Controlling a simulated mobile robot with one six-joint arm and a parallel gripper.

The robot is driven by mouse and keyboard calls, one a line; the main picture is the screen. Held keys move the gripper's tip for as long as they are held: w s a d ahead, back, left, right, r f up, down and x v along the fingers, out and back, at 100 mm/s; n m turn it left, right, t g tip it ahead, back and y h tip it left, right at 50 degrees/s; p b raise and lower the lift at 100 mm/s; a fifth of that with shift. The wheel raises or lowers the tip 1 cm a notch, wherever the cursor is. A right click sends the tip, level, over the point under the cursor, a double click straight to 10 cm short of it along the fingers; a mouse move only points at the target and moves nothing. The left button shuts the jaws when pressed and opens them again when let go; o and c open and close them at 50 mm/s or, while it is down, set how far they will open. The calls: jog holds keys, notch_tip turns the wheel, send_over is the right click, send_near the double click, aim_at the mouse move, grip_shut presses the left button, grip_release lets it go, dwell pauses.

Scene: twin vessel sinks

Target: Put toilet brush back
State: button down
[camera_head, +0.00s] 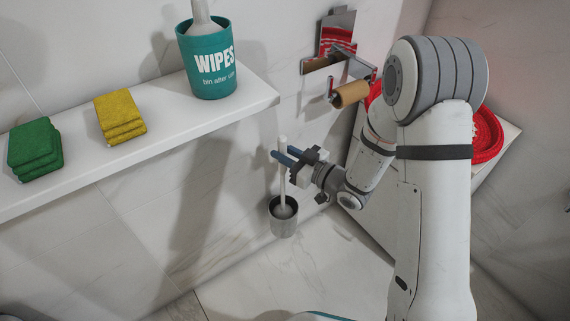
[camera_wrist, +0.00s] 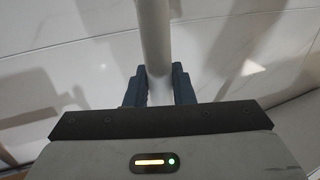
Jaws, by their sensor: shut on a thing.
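The toilet brush (camera_head: 283,181) has a thin white handle and stands about upright. Its lower end is inside the grey metal holder (camera_head: 284,224), below the shelf near the wall. I cannot tell whether it rests on the holder's bottom. My gripper (camera_head: 284,156) is shut on the upper part of the handle, coming in from the right. In the wrist view, the white handle (camera_wrist: 154,40) runs between the two dark blue fingers of my gripper (camera_wrist: 159,85). The brush head is largely hidden by the holder.
A roll holder with a brown roll (camera_head: 350,94) is on the wall. A red basin (camera_head: 487,136) stands behind my arm. The floor beside the holder looks clear.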

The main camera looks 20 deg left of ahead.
jog(key=shift+f+b, duration=0.45)
jog(key=shift+f, duration=1.15)
jog(key=shift+f+b, duration=0.2)
jog(key=shift+b, duration=0.1)
jog(key=c, duration=1.2)
grip_release()
jog(key=shift+r, duration=0.1)
jog(key=shift+c, duration=0.2)
jog(key=shift+r+p, duration=0.2)
jog(key=shift+p, duration=0.15)
jog(key=p+v, duration=0.2)
jog(key=v, duration=1)
